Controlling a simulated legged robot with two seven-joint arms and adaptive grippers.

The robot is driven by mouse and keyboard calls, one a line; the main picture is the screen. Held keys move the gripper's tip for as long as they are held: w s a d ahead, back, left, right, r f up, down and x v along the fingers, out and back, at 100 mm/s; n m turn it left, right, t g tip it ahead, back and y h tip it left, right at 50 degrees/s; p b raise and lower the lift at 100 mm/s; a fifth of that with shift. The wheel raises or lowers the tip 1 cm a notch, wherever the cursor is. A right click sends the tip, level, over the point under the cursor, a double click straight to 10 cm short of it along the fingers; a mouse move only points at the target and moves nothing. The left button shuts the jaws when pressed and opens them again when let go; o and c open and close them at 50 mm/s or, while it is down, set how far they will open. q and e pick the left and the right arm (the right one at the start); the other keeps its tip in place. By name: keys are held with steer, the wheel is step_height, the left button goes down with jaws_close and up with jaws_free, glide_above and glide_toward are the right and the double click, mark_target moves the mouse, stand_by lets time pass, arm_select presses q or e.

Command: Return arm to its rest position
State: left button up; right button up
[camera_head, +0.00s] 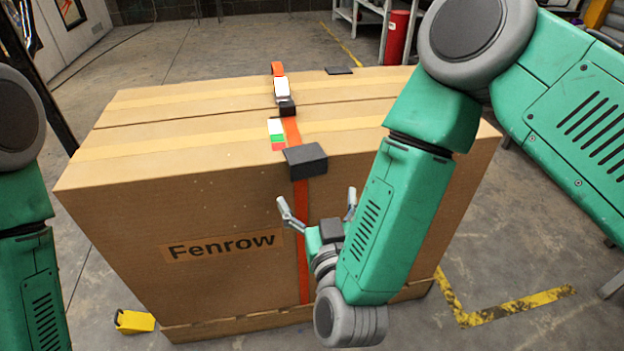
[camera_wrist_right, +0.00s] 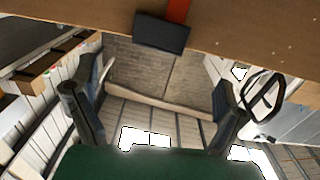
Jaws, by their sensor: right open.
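My right arm (camera_head: 385,200) comes in from the upper right and bends down in front of the large cardboard box (camera_head: 220,200). My right gripper (camera_head: 318,205) is open and empty, with its fingers pointing up beside the box's near face, close to the orange strap (camera_head: 302,235). In the right wrist view its two fingers (camera_wrist_right: 155,108) stand wide apart with nothing between them. The black corner protector (camera_wrist_right: 160,35) on the box edge shows beyond them. My left arm shows at the left edge of the head view, but its gripper is out of view.
The box carries a label reading Fenrow (camera_head: 222,246) and a buckle (camera_head: 283,88) on top. A yellow item (camera_head: 134,321) lies on the floor at its lower left. A red cylinder (camera_head: 397,38) stands behind. Yellow floor tape (camera_head: 510,306) marks open floor at the right.

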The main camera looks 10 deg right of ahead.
steer(key=s+d+f+n+g+y+p, duration=0.1)
steer(key=s+d+f+g, duration=0.25)
steer(key=f, duration=0.25)
steer(key=s+d+f+n+g+y+p, duration=0.1)
steer(key=s+d+f+g+p, duration=0.15)
steer(key=s+f+g, duration=0.35)
steer(key=s+d+f+g+h, duration=0.1)
steer(key=s+d+f+g, duration=0.2)
steer(key=s+d, duration=0.4)
steer(key=s+d+f+m+g+h+p, duration=0.1)
steer(key=s+d+f+g, duration=0.2)
steer(key=s, duration=0.7)
steer(key=d+g, duration=0.2)
steer(key=d, duration=0.2)
steer(key=shift+f+m, duration=0.3)
steer(key=shift+f, duration=0.05)
